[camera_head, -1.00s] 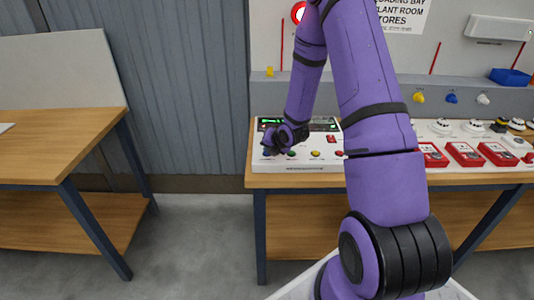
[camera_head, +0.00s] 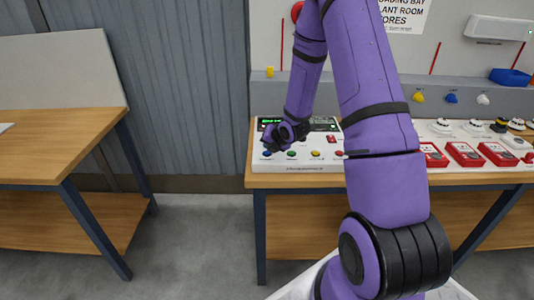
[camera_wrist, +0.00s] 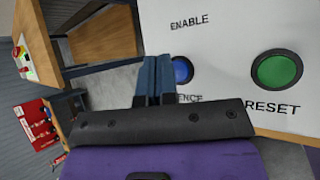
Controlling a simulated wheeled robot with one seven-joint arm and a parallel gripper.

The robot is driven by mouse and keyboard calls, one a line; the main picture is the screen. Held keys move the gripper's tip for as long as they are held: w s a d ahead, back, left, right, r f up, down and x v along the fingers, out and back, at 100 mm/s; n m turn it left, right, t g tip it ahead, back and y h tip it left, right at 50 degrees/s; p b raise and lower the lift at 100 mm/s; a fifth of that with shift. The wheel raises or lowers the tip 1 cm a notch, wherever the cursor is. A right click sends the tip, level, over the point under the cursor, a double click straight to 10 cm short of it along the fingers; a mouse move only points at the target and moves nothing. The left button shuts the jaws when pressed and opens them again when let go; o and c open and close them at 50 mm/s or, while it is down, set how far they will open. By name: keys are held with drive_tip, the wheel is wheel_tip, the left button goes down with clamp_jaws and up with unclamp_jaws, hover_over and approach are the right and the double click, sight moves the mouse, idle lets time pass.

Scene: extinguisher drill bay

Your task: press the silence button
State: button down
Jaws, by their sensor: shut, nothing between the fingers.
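The blue button (camera_wrist: 182,70) sits on the white panel (camera_wrist: 215,30) in the wrist view. The label below it is partly covered, with "ENCE" readable. My gripper (camera_wrist: 158,62) is shut and empty, its fingertips just left of the blue button and overlapping its edge in the picture. I cannot tell a small gap from contact there. In the head view the blue button (camera_head: 266,154) shows just below my gripper (camera_head: 270,146), at the panel's left end.
A green button (camera_wrist: 277,69) marked RESET is to the right in the wrist view. A yellow button (camera_head: 315,154) and a red switch (camera_head: 331,139) are farther along the panel. Red boxes (camera_head: 465,154) stand on the bench to the right. A red wall lamp (camera_head: 297,11) is above.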

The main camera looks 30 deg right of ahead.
drive_tip(key=shift+r, duration=0.1)
drive_tip(key=shift+r, duration=2.45)
drive_tip(key=shift+r, duration=0.15)
drive_tip(key=s+a+r+m+g+h, duration=0.1)
drive_tip(key=s+a+r+m, duration=0.1)
drive_tip(key=s+r+m, duration=0.4)
drive_tip(key=s+a+r+m+h, duration=0.1)
drive_tip(key=a+r+m, duration=0.2)
drive_tip(key=r, duration=0.5)
drive_tip(key=s+a+r+m+g, duration=0.1)
drive_tip(key=s+a+r+m, duration=0.1)
drive_tip(key=s+r+m, duration=0.4)
drive_tip(key=s+a+r+m, duration=0.3)
drive_tip(key=s+m, duration=0.1)
drive_tip(key=s, duration=0.3)
drive_tip(key=s+a+r+m+g+y, duration=0.1)
drive_tip(key=s+a+r+m, duration=0.2)
drive_tip(key=s, duration=0.4)
drive_tip(key=s+a+r+m+g, duration=0.1)
drive_tip(key=s+a+r+m, duration=0.2)
drive_tip(key=s+m, duration=0.2)
drive_tip(key=shift+s+y, duration=0.3)
drive_tip(key=shift+s, duration=0.8)
